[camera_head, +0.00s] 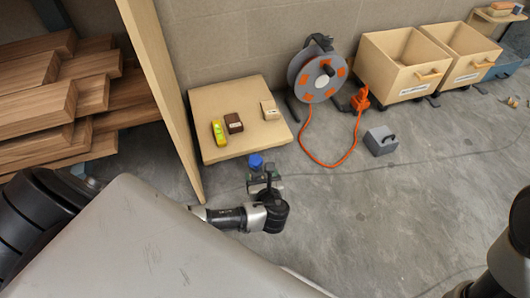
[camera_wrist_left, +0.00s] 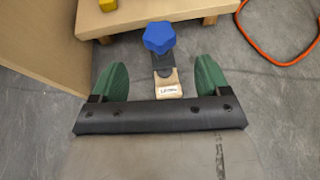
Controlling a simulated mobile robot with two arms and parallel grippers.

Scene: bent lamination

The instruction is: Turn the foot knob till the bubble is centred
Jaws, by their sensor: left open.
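The blue foot knob (camera_head: 255,161) stands at the front edge of the low wooden platform (camera_head: 205,100). In the left wrist view the blue knob (camera_wrist_left: 160,37) sits on a dark stem above a small wooden foot with a white label (camera_wrist_left: 169,91). My left gripper (camera_head: 263,177) is open, with its green fingers apart in the left wrist view (camera_wrist_left: 161,68). The knob lies ahead of the fingertips, roughly centred between them and not gripped. A yellow-green level (camera_head: 218,132) lies on the platform; its bubble is too small to read. My right gripper is out of view.
A dark brown block (camera_head: 234,123) and a tan block (camera_head: 270,110) lie on the platform. A tall wooden panel (camera_head: 165,90) stands close left. An orange cable (camera_head: 330,164) runs from a reel (camera_head: 316,75). A grey weight (camera_head: 381,140) sits right; open floor lies front right.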

